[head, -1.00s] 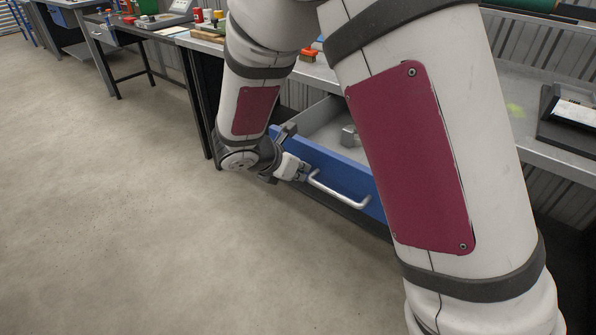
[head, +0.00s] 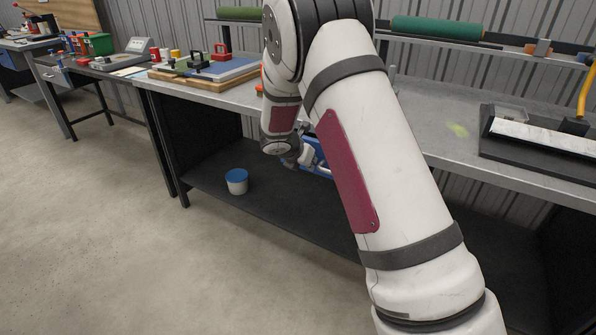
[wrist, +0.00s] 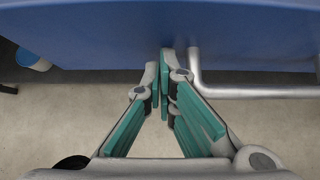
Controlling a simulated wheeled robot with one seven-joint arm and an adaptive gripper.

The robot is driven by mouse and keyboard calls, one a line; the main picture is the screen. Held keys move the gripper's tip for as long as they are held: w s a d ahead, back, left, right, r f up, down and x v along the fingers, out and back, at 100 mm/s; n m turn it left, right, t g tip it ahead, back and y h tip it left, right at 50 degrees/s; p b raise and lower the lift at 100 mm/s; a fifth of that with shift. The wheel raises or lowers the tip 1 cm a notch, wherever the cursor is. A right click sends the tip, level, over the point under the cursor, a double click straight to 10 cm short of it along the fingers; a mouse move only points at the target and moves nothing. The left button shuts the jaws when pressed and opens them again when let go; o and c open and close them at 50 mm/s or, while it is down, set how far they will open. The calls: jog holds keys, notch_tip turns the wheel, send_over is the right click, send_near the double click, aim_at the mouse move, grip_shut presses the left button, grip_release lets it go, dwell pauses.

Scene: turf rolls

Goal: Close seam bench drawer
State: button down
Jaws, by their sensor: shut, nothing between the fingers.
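The blue drawer front (head: 317,158) shows just under the bench top in the head view, mostly hidden behind my arm. Its inside is not visible, and I cannot tell whether a gap is left behind it. In the wrist view the blue front (wrist: 100,32) fills the top of the picture. Its silver handle (wrist: 250,91) is just right of my fingertips. My gripper (wrist: 167,62) is shut and empty, its tips at the lower part of the front, touching or very close to it. My gripper also shows in the head view (head: 304,158), partly hidden.
The grey bench top (head: 440,115) carries a black tray (head: 530,145) at right and a framed board (head: 215,70) at left. A white bucket with a blue top (head: 236,182) stands on the dark lower shelf (head: 270,205). The floor at left is clear.

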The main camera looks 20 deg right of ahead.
jog(key=w+d, duration=0.2)
jog(key=d, duration=0.1)
jog(key=shift+w+p, duration=0.1)
jog(key=shift+p, duration=0.3)
jog(key=shift+w+d+r, duration=0.1)
jog(key=shift+d, duration=0.05)
